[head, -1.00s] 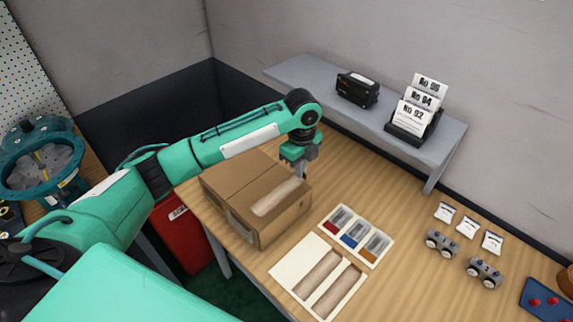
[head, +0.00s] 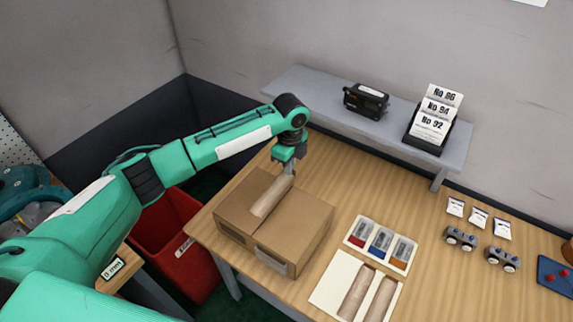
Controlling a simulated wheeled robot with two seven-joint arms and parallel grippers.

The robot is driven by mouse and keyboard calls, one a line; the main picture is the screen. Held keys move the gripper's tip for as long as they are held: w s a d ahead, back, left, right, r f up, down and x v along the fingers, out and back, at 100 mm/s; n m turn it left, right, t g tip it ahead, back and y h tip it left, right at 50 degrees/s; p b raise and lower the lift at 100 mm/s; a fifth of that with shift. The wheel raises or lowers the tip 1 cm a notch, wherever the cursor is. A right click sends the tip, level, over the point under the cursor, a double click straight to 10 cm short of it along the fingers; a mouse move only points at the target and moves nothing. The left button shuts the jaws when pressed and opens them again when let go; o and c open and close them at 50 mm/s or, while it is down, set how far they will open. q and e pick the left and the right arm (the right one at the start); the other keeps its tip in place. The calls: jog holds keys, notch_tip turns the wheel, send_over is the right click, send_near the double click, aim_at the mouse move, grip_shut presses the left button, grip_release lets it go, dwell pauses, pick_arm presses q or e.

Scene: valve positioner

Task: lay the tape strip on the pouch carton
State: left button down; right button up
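The pouch carton (head: 305,222) is a closed brown box on the near left part of the wooden table. A tan tape strip (head: 270,197) shows over its top, running from the far edge toward the near left. My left gripper (head: 289,167) points down at the far end of this strip and appears shut on it; the fingertips are small and partly hidden. I cannot tell whether the strip touches the carton top or hovers just above it. Two more tan strips (head: 354,292) lie on a white backing sheet (head: 331,277) right of the carton. My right gripper is not in view.
A tray of small coloured packets (head: 381,245) lies right of the carton. Grey wheeled parts (head: 461,238) and white packets (head: 479,218) are farther right. A grey shelf (head: 313,91) carries a black device (head: 366,100) and a ticket holder (head: 432,125). A red bin (head: 172,232) stands left.

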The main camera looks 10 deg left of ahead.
aim_at(289, 179)
pick_arm(q)
notch_tip(289, 179, down, 6)
jog(key=b, duration=0.5)
jog(key=shift+a+f, duration=0.1)
jog(key=shift+f+b, duration=0.45)
jog(key=shift+b, duration=0.2)
jog(key=shift+r, duration=0.1)
jog(key=shift+p, duration=0.5)
